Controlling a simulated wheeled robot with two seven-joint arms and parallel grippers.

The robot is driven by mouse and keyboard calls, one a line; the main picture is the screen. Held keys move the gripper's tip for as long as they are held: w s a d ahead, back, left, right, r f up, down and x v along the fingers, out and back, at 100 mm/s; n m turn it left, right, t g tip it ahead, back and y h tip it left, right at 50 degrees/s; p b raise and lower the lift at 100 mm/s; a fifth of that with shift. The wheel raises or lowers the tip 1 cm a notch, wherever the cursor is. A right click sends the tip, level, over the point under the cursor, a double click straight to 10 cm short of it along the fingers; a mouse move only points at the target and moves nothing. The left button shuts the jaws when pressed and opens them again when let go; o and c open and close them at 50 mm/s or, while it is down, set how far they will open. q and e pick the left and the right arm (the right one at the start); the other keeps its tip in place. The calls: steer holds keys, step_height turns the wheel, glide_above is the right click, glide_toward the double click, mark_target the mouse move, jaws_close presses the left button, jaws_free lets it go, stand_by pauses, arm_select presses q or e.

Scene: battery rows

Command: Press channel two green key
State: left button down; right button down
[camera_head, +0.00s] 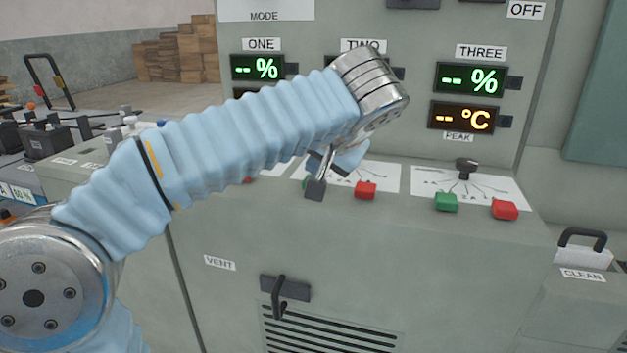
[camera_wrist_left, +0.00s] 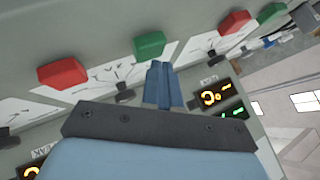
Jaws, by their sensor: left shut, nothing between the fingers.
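The channel two green key (camera_wrist_left: 150,45) shows in the left wrist view, on the panel just beyond my left fingertips. In the head view it is almost wholly hidden behind my left gripper (camera_head: 316,189). The channel two red key (camera_head: 365,190) sits to its right there, and left of it in the wrist view (camera_wrist_left: 62,72). My left gripper (camera_wrist_left: 160,66) is shut and empty, its fingers together beside the green key. I cannot tell whether they touch it. My right gripper is not in view.
Channel three's green key (camera_head: 446,202), red key (camera_head: 505,209) and black knob (camera_head: 466,168) stand to the right on the console. The channel two knob (camera_wrist_left: 125,96) is close to my fingers. A vent handle (camera_head: 278,297) projects below. My left arm covers much of channels one and two.

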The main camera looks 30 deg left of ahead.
arm_select(q)
steer(key=shift+f+b, duration=0.35)
steer(key=shift+f, duration=0.1)
stand_by(0.5)
stand_by(0.3)
steer(key=shift+r+p, duration=0.85)
steer(key=shift+r, duration=0.1)
step_height(320, 180, up, 5)
steer(key=p, duration=0.5)
stand_by(0.5)
